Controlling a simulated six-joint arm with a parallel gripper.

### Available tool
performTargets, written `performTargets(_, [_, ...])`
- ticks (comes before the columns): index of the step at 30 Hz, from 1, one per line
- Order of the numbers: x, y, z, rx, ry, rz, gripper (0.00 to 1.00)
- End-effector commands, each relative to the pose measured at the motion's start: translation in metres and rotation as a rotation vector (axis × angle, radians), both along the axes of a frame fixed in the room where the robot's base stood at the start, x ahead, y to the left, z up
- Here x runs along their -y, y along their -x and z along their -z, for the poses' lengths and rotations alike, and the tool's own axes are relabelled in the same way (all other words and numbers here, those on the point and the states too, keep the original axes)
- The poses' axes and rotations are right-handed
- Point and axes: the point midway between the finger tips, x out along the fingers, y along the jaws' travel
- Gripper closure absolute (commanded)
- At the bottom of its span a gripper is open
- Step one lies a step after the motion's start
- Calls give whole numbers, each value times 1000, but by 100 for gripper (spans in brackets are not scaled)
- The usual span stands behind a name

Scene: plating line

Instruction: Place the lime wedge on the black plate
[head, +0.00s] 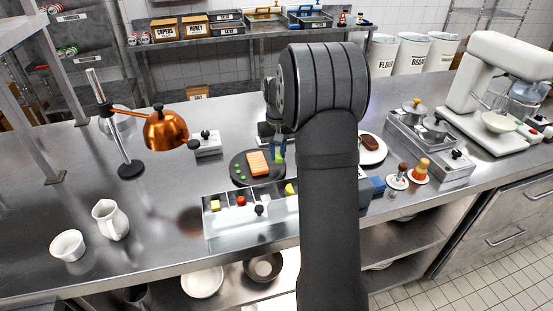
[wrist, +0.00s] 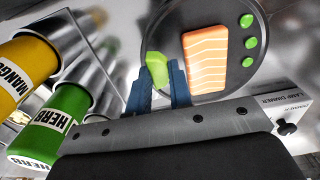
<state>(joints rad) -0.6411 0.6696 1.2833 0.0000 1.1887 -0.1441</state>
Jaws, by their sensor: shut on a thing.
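The black plate (head: 238,179) lies on the steel counter, left of my arm. It carries an orange salmon piece (head: 258,162) and several green dots. My gripper (head: 278,151) points down at the plate's right side, with blue fingers. In the wrist view my gripper (wrist: 160,84) is shut on the bright green lime wedge (wrist: 156,66), beside the salmon (wrist: 205,60) and overlapping the edge of the black plate (wrist: 172,22). Whether the wedge touches the plate cannot be told. In the head view a bit of the wedge (head: 281,160) shows below the fingers.
A garnish tray (head: 223,228) stands in front of the plate. A copper heat lamp (head: 165,130) and a lamp dimmer box (head: 206,144) are at the left. A mango bottle (wrist: 24,72) and a herb bottle (wrist: 52,128) stand nearby. A white plate (head: 381,155) is right of my arm.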

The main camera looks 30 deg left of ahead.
Motion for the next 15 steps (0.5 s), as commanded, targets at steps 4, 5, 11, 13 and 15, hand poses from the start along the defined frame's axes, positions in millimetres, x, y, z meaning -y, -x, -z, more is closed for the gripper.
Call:
performTargets(4, [0,0,24,-2,2,0,92])
performTargets(5, [0,0,27,-1,1,0,92])
performTargets(11, [0,0,30,1,-1,0,92])
performTargets(13, [0,0,30,1,-1,0,92])
performTargets(15, [0,0,31,1,-1,0,92])
